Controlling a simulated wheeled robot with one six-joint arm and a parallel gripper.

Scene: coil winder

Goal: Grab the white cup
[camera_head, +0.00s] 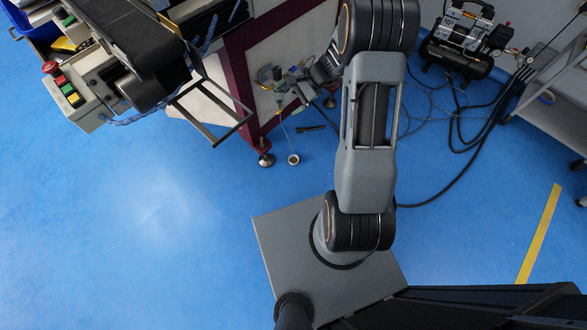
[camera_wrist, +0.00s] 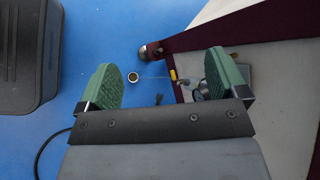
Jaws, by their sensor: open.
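A small round thing with a pale rim and dark inside, which looks like the white cup (camera_head: 293,159), stands on the blue floor near a machine foot. It also shows in the wrist view (camera_wrist: 133,77), small and well beyond my fingertips. My gripper (camera_wrist: 165,80) is open, with two green pads spread wide and nothing between them.
A machine with a maroon frame (camera_head: 236,62) and a round foot (camera_head: 265,160) stands beside the cup. A control box with buttons (camera_head: 68,90) is at the upper left, a compressor (camera_head: 460,45) with hoses at the upper right. The floor at left is clear.

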